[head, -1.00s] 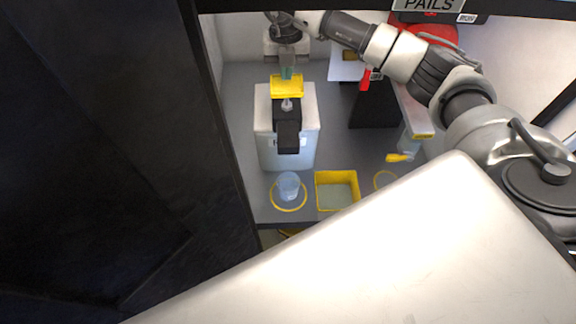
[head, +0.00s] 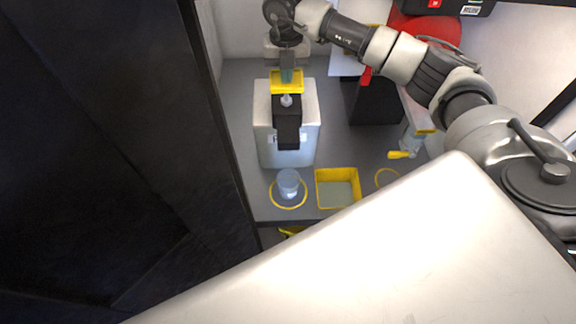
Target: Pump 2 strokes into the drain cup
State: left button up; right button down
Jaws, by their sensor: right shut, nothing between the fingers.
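A white pump unit (head: 268,130) stands on the grey bench, with a black spout (head: 288,125) on its front and a yellow pump plate (head: 287,82) on top. A clear bluish cup (head: 288,182) stands upright inside a yellow ring on the bench, in front of the spout. My right gripper (head: 287,74) is shut and empty, pointing down at the yellow plate from above. I cannot tell whether its fingertips touch the plate. My left gripper is not in view.
A yellow-rimmed tray (head: 338,172) sits right of the cup. An empty yellow ring (head: 386,178) and a yellow-handled valve (head: 402,154) are further right. A black block (head: 375,103) stands behind. A dark panel (head: 90,150) fills the left side.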

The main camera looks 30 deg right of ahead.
jog(key=shift+f+b, duration=1.3)
jog(key=shift+f, duration=0.85)
jog(key=shift+r, duration=0.1)
jog(key=shift+r+p, duration=2.35)
jog(key=shift+r, duration=1.1)
jog(key=shift+f, duration=0.2)
